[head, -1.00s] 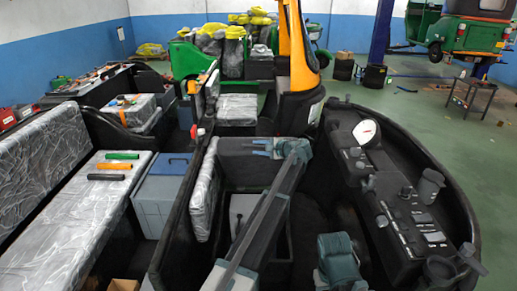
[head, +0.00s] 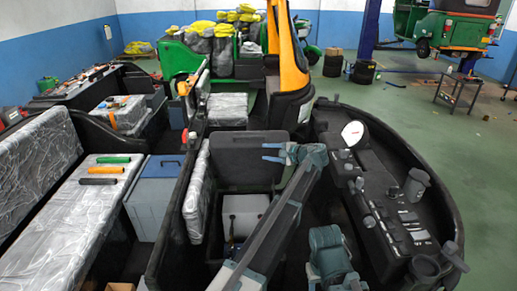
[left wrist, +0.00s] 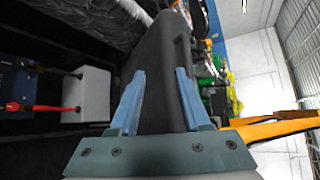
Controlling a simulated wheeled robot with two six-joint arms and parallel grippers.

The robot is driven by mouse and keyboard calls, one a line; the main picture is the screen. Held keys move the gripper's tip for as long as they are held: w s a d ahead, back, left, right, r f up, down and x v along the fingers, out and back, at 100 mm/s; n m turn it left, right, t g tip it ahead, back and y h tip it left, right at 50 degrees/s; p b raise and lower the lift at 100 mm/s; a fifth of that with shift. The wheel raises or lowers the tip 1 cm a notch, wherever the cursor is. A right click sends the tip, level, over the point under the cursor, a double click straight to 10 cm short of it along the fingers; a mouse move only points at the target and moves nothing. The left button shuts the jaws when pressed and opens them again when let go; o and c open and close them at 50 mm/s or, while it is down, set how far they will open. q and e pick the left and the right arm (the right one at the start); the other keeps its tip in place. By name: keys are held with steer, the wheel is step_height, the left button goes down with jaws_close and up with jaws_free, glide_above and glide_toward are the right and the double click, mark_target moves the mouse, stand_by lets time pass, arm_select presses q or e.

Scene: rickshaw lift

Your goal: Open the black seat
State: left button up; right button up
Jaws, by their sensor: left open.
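The black seat (head: 245,155) stands raised as an upright dark panel in the middle of the head view. Below it is an open compartment with a white box (head: 246,212) inside. My left gripper (head: 272,152) is open at the seat's upper right side. In the left wrist view, the seat (left wrist: 162,65) shows as a dark slab between and beyond the two blue fingers of the left gripper (left wrist: 160,75). I cannot tell whether a finger touches it. The fingers of my right gripper do not show.
A control console (head: 395,220) curves along the right. A padded bench (head: 85,200) with several coloured tubes and a blue-grey box (head: 155,195) are at the left. A yellow pillar (head: 290,60) rises behind the seat. Open green floor lies beyond the console.

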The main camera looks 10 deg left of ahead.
arm_select(q)
steer(key=shift+p+v, duration=0.3)
steer(key=shift+v, duration=1.25)
steer(key=shift+c, duration=1)
steer(key=w+a+t+h+p, duration=0.1)
steer(key=h+p, duration=0.1)
steer(key=p, duration=0.1)
steer(key=shift+w+a+n, duration=0.3)
steer(key=shift+a, duration=0.05)
steer(key=c, duration=0.5)
steer(key=w+n+h+p, duration=0.1)
steer(key=h+p, duration=0.1)
steer(key=w+a+r+n+t+h+p, duration=0.1)
steer(key=h+p, duration=0.1)
steer(key=shift+w+t+h, duration=0.25)
steer(key=shift+t+h, duration=0.05)
jaws_close()
step_height(320, 180, up, 7)
steer(key=w+a+n+t+h+p, duration=0.1)
steer(key=w+n+t+h+p, duration=0.2)
steer(key=n+h, duration=0.1)
steer(key=shift+a+n+t+p, duration=0.3)
steer(key=shift+n+t, duration=0.1)
steer(key=shift+n, duration=0.2)
